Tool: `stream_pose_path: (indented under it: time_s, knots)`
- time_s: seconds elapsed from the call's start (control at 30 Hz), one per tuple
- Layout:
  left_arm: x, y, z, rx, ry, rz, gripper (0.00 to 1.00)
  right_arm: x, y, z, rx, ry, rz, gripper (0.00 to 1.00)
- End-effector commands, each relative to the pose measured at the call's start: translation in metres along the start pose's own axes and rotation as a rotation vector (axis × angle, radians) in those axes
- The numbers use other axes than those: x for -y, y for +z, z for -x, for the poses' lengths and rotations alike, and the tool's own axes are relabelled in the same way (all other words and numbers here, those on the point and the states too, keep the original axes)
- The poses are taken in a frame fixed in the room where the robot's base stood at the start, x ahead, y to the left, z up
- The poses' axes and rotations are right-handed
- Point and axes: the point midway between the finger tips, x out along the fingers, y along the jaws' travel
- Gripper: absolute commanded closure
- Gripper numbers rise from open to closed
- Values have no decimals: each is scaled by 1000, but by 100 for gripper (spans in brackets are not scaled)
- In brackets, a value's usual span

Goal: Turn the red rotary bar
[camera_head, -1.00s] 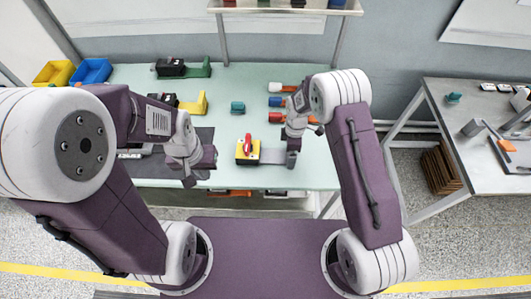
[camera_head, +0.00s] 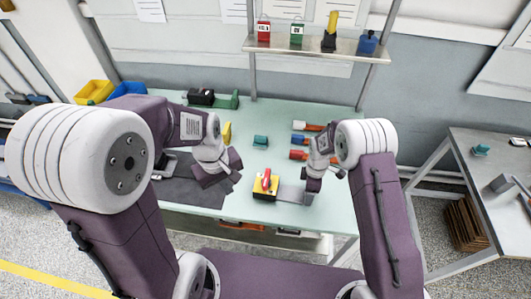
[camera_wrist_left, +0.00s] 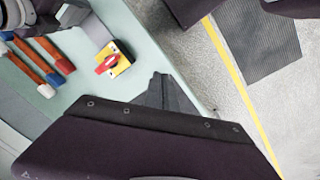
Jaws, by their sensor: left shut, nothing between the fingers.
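The red rotary bar (camera_head: 266,181) sits on top of a yellow box (camera_head: 259,191) near the front edge of the green table. The bar also shows in the left wrist view (camera_wrist_left: 107,63), on the yellow box's top face. My left gripper (camera_head: 221,178) is shut and empty, to the left of the yellow box and apart from it. In the left wrist view, dark gripper parts cover the lower middle. My right gripper (camera_head: 314,186) is to the right of the box, by a grey plate (camera_head: 293,194). Its fingers are too small to tell open from shut.
Several colored-handled tools (camera_head: 300,139) lie behind my right gripper. A teal block (camera_head: 260,141) stands behind the yellow box, and a dark mat (camera_head: 190,193) lies to the left. Yellow (camera_head: 95,91) and blue (camera_head: 127,90) bins stand at the back left. A shelf (camera_head: 290,45) is above.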

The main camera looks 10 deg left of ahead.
Motion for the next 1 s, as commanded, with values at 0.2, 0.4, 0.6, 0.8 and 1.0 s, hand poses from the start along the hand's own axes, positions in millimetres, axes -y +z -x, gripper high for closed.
stream_pose_path:
  time_s: [0.2,0.4,0.6,0.8,1.0]
  knots:
    - [-76,-73,11,97,45,601,100,-1,0,1,-1,3,-1,92]
    - [-111,-130,-20,170,55,820,100,-1,0,1,-1,3,-1,92]
    - [-100,-138,-57,202,7,855,100,-1,0,1,-1,2,-1,92]
    - [-98,-138,-63,205,1,859,100,-1,0,0,-1,2,0,92]
    - [-100,-131,-96,206,-2,857,100,0,0,0,-1,2,0,92]
